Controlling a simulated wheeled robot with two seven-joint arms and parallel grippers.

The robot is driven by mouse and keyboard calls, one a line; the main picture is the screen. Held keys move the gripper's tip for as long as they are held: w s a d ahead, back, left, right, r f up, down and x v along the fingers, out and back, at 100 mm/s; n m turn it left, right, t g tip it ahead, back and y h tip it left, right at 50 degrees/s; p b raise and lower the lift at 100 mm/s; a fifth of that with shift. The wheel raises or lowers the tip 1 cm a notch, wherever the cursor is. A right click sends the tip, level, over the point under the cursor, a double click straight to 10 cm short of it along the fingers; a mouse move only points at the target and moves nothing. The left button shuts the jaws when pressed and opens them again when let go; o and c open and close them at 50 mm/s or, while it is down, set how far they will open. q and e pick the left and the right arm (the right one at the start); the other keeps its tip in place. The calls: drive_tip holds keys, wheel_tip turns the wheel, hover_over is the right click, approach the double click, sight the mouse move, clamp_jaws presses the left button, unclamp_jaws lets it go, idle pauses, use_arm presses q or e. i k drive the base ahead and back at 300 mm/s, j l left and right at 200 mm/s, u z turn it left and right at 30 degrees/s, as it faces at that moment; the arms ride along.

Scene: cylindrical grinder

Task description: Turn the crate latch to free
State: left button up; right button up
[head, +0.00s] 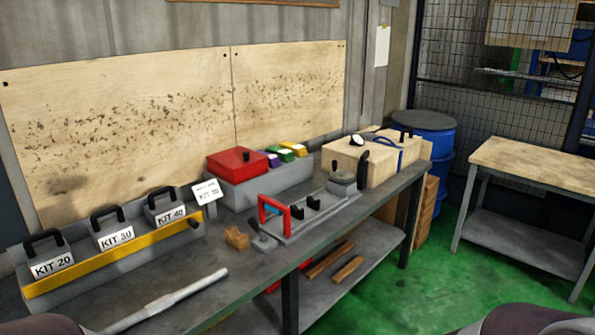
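A pale wooden crate (345,158) stands at the far right end of the grey workbench. A small round black-and-white part (357,140) sits on its top, and a blue piece (387,148) lies across it. I cannot tell for sure which of these is the latch, or how it is turned.
The workbench (245,282) holds labelled kit boxes (115,240) behind a yellow bar, a red-lidded box (236,161), a grey fixture with a red handle (273,215) and a long grey bar (165,301). A blue drum (436,135) stands behind the crate. Green floor is open at right.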

sight(366, 154)
drive_tip(key=i+l+z, duration=0.1)
drive_tip(key=i+z, duration=0.15)
drive_tip(key=i, duration=0.3)
drive_tip(key=i+z, duration=0.3)
drive_tip(key=i, duration=0.25)
